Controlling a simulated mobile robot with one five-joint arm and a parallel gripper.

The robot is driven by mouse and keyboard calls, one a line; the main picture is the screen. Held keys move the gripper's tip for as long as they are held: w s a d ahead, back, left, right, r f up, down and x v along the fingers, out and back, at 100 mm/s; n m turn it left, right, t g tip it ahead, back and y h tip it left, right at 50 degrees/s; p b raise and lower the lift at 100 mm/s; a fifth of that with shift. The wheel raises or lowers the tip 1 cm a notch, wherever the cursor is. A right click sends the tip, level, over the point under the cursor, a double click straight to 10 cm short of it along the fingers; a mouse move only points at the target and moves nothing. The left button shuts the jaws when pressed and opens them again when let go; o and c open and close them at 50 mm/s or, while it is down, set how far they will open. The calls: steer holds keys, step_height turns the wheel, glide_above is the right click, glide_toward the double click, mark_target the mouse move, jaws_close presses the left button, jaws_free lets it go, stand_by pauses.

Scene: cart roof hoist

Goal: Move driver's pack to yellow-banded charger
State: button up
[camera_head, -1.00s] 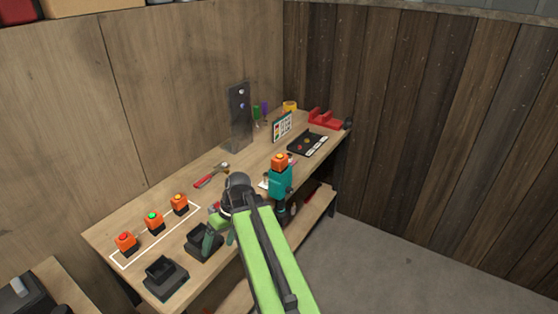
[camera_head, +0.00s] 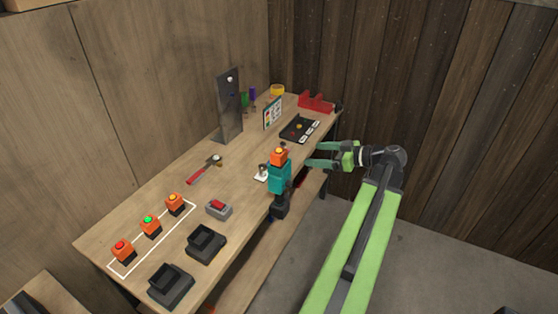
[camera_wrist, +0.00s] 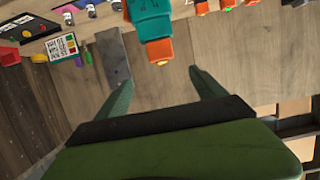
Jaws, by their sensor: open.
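The teal driver (camera_head: 280,178) stands upright at the bench's front edge with an orange pack (camera_head: 279,157) on top, which has a yellowish light. My gripper (camera_head: 309,155) is open and empty to the right of the driver, its fingers pointing at it. In the wrist view the orange pack (camera_wrist: 160,50) lies just beyond the gap between my open fingertips (camera_wrist: 161,77), apart from them. Two black chargers (camera_head: 206,243) (camera_head: 170,286) sit at the bench's front left. I cannot make out a yellow band on either.
Three orange packs with red (camera_head: 123,250), green (camera_head: 150,226) and yellow (camera_head: 175,204) lights stand in a white outline. A grey box with a red switch (camera_head: 218,209), a hammer (camera_head: 205,169), an upright metal plate (camera_head: 229,107) and a black tray (camera_head: 300,129) share the bench.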

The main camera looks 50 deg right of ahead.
mark_target(284, 154)
steer(key=b+x, duration=0.2)
steer(key=x, duration=0.8)
steer(key=shift+w+d+f+b, duration=0.15)
steer(key=shift+f+b, duration=0.1)
steer(key=shift+b, duration=0.1)
steer(key=x, duration=0.1)
steer(key=b+x, duration=0.1)
steer(key=x, duration=0.1)
steer(key=b+x, duration=0.1)
steer(key=x, duration=0.1)
steer(key=shift+a+f, duration=0.3)
steer(key=shift+a, duration=0.05)
steer(key=shift+r, duration=0.1)
jaws_close()
